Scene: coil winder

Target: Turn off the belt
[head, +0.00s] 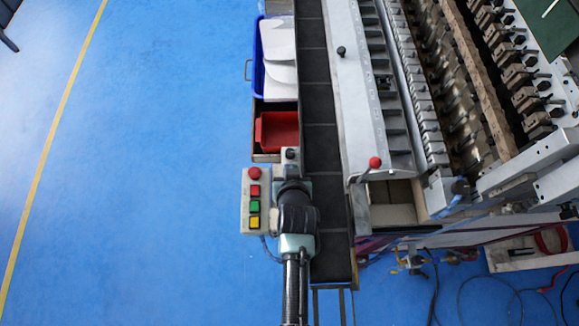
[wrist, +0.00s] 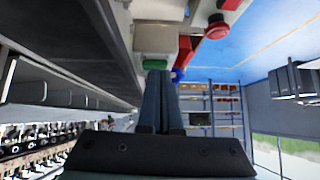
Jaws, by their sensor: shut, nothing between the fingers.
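The dark belt (head: 320,110) runs lengthwise beside the machine. A pale control box (head: 244,222) stands left of my arm, with a red mushroom button (head: 254,173) and red, green and yellow square buttons below it. A smaller pale box with a dark knob (head: 290,154) sits just beyond my gripper (head: 291,174). In the wrist view my gripper's fingers (wrist: 157,74) are shut and empty. They point at a pale box (wrist: 155,38) with a green part (wrist: 150,64) at its lower edge; contact cannot be told. The red mushroom button (wrist: 217,27) is right of them.
A red bin (head: 277,131) and a blue bin (head: 257,75) with pale sheets stand left of the belt. The large machine (head: 365,100), with a red-knobbed lever (head: 375,162), fills the right. Cables lie at lower right.

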